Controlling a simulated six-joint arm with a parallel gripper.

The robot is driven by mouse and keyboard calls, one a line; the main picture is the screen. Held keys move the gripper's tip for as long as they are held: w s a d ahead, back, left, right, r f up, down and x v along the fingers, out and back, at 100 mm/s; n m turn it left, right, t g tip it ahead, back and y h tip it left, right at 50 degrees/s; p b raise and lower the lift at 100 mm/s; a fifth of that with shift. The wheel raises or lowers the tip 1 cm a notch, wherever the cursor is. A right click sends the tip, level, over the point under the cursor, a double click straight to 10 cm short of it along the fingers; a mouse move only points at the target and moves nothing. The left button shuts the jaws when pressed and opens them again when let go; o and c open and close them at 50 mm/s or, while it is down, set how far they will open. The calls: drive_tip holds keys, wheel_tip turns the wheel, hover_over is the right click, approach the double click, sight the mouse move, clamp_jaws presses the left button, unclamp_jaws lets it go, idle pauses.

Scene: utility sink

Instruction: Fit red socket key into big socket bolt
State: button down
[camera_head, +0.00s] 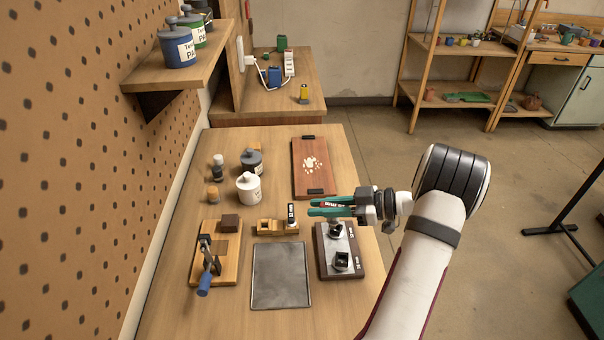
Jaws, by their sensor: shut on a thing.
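My gripper (318,207), with green fingers, reaches in from the right above the far end of the socket board (326,266). It is shut on the red socket key (333,204). Only a small red strip with a pale label shows between the fingers; the rest of the key is hidden. The board carries two dark socket bolts. The nearer one (341,262) looks like the bigger; the farther one (336,230) is just below the fingers in the picture. The board's labels are too small to read.
A wooden holder (268,227) with a dark, labelled upright piece (291,214) stands left of the board. A grey metal tray (281,275) lies left of the board. A clamp fixture (209,255), jars (249,188) and a reddish-brown board (313,168) surround the area.

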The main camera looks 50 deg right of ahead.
drive_tip(key=shift+n+g+y, duration=0.4)
drive_tip(key=shift+n+y, duration=0.3)
drive_tip(key=shift+y, duration=0.1)
drive_tip(key=s, duration=0.1)
drive_tip(key=s+f, duration=0.1)
drive_tip(key=s, duration=0.2)
drive_tip(key=shift+a+f, duration=0.3)
drive_tip(key=shift+s+f, duration=0.1)
drive_tip(key=shift+f, duration=2.85)
drive_tip(key=shift+f, duration=1.45)
drive_tip(key=c, duration=0.7)
unclamp_jaws()
drive_tip(key=shift+d, duration=0.1)
